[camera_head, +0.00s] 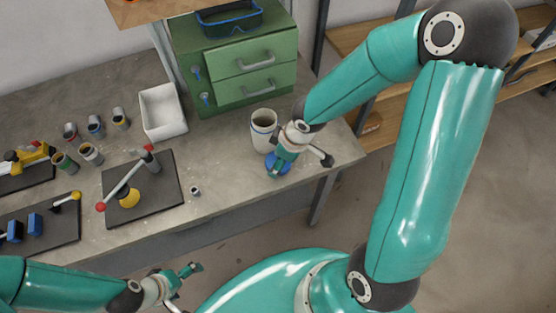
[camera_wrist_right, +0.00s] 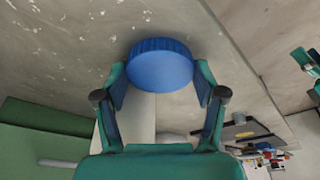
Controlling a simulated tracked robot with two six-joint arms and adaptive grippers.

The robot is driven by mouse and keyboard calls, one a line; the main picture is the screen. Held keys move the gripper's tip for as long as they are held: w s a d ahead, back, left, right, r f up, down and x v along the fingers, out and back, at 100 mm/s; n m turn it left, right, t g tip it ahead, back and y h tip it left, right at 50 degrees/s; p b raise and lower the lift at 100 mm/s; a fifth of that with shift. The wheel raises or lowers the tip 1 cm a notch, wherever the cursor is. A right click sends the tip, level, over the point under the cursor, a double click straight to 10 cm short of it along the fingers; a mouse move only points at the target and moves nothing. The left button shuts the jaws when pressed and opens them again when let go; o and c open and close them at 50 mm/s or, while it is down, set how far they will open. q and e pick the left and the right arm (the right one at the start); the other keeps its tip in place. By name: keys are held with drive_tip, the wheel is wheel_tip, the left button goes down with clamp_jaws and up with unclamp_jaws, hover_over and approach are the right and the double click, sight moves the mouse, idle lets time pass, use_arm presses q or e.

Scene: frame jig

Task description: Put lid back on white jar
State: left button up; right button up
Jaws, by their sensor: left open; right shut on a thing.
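The white jar (camera_head: 264,130) stands upright on the workbench in front of the green drawer cabinet, and its top looks open. My right gripper (camera_head: 282,158) is just to the right and near side of the jar. It is shut on the blue lid (camera_head: 277,168). In the right wrist view the round blue lid (camera_wrist_right: 160,65) sits between the two fingertips, with ribbed edges. I cannot tell whether the lid touches the bench. My left gripper (camera_head: 186,279) is open and empty, off the near edge of the bench.
The green cabinet (camera_head: 245,72) stands behind the jar, with a white bin (camera_head: 163,112) to its left. A black board with a lever (camera_head: 147,190), a small cup (camera_head: 195,191) and several cups lie to the left. Bench between small cup and lid is clear.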

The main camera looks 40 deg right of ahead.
drive_tip(key=shift+r, duration=0.1)
drive_tip(key=shift+r+p, duration=0.5)
drive_tip(key=shift+r, duration=0.3)
wheel_tip(320, 180, up, 7)
drive_tip(key=p, duration=0.2)
drive_tip(key=shift+p, duration=0.35)
wheel_tip(320, 180, up, 11)
drive_tip(key=shift+r, duration=0.15)
